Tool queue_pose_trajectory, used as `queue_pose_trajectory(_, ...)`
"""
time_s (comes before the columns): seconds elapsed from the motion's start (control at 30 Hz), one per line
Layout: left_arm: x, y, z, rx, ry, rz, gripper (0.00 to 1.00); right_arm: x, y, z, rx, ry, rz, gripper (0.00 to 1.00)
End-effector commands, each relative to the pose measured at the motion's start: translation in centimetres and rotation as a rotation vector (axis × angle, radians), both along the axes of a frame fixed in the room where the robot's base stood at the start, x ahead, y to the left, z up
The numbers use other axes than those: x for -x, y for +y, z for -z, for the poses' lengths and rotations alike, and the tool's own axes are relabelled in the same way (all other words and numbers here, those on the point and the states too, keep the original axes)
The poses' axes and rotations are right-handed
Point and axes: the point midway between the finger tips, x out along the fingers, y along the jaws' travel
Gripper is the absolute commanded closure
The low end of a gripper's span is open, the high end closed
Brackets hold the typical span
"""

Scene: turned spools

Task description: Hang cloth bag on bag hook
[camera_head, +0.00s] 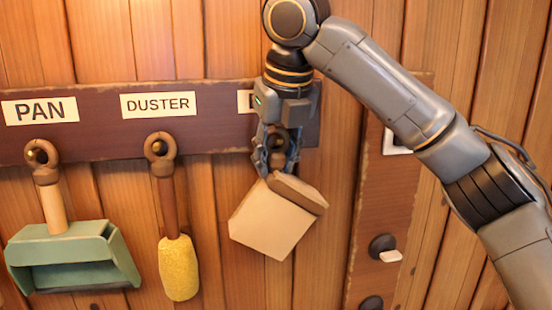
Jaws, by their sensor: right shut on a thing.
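The cloth bag (268,222) is a beige, boxy shape with a brown top edge. It hangs tilted just below my right gripper (275,165), in front of the plank wall. My right gripper points down and is shut on the top of the bag. Gripper and bag are in front of the right end of the brown hook board. A label (244,102) there is mostly covered by my gripper, so its word cannot be read. The bag hook is hidden or cannot be made out behind the gripper. My left gripper is not in view.
On the hook board (100,130), a green dustpan (70,256) hangs under the PAN label and a yellow duster (178,268) under the DUSTER label, close left of the bag. Dark round knobs (382,246) sit on an upright board at the right.

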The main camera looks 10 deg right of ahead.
Motion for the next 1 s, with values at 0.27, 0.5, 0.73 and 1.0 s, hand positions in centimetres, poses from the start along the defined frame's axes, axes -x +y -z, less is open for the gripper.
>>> queue_pose_trajectory(0.27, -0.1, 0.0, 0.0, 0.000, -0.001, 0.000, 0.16, 0.0, 0.0, -0.1, 0.000, -0.001, 0.000, 0.40)
queue_pose_trajectory(0.5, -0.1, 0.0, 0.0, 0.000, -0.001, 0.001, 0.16, 0.0, 0.0, 0.0, 0.000, -0.001, 0.000, 0.38)
queue_pose_trajectory(0.73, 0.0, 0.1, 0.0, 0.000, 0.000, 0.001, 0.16, 0.5, -0.1, -1.3, 0.000, -0.004, 0.001, 0.38)
queue_pose_trajectory(1.0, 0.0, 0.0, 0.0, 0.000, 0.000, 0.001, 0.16, 2.6, -0.3, -6.5, 0.000, -0.006, 0.003, 0.38)
